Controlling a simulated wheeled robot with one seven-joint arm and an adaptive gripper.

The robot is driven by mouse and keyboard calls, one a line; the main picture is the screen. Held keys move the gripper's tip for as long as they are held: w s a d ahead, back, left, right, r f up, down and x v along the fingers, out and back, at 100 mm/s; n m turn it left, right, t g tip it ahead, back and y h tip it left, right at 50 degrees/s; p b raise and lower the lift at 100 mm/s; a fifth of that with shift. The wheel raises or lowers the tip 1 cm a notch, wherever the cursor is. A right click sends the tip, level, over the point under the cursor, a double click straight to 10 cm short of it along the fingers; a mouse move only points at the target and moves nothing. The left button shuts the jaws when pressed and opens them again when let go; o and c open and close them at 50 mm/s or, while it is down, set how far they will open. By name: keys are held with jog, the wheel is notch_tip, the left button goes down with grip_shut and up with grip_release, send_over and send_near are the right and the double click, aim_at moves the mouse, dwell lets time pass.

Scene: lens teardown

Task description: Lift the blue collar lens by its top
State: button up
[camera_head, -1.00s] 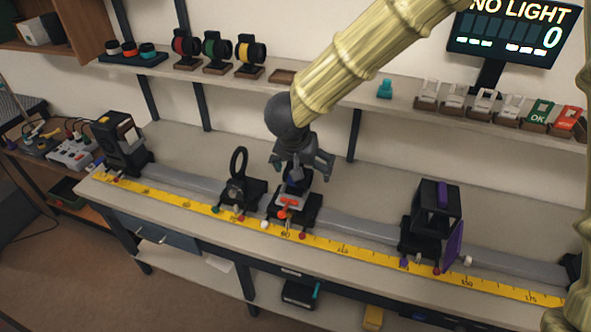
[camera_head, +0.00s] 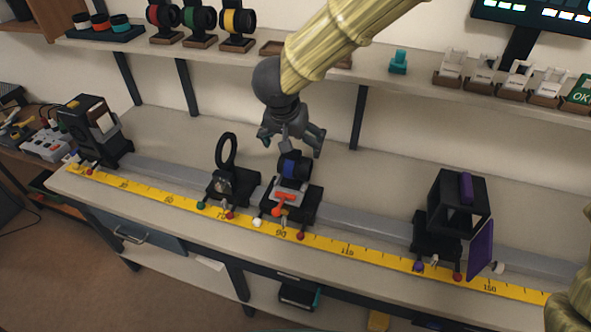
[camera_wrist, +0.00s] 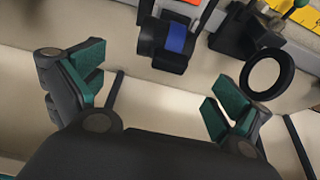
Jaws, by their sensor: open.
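The blue collar lens (camera_head: 293,166) is a dark cylinder with a blue band. It sits in a black carriage (camera_head: 304,207) with an orange lever, on the rail in the middle of the bench. It also shows in the wrist view (camera_wrist: 176,38), at the top centre, beyond my fingertips. My gripper (camera_head: 291,143) is open and empty, just above and behind the lens in the head view. In the wrist view its green-padded fingers (camera_wrist: 155,88) are spread wide, with nothing between them but the pale bench.
A black ring holder (camera_head: 226,152) stands on the rail just left of the lens. A black frame with a purple plate (camera_head: 480,249) is at the right, a black lamp-like box (camera_head: 88,122) at the left. The shelf (camera_head: 385,72) behind holds red, green and yellow collar lenses.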

aim_at(296, 158)
jog(key=shift+w+p+x, duration=0.15)
jog(key=shift+p+x, duration=0.3)
jog(key=shift+x, duration=2.25)
jog(key=shift+w+p+x, duration=0.15)
jog(key=shift+p+x, duration=0.25)
jog(key=shift+x, duration=2.3)
jog(key=shift+a+r, duration=0.15)
jog(key=shift+a, duration=0.1)
jog(key=c, duration=1.4)
jog(key=shift+o, duration=0.2)
jog(key=shift+r, duration=0.1)
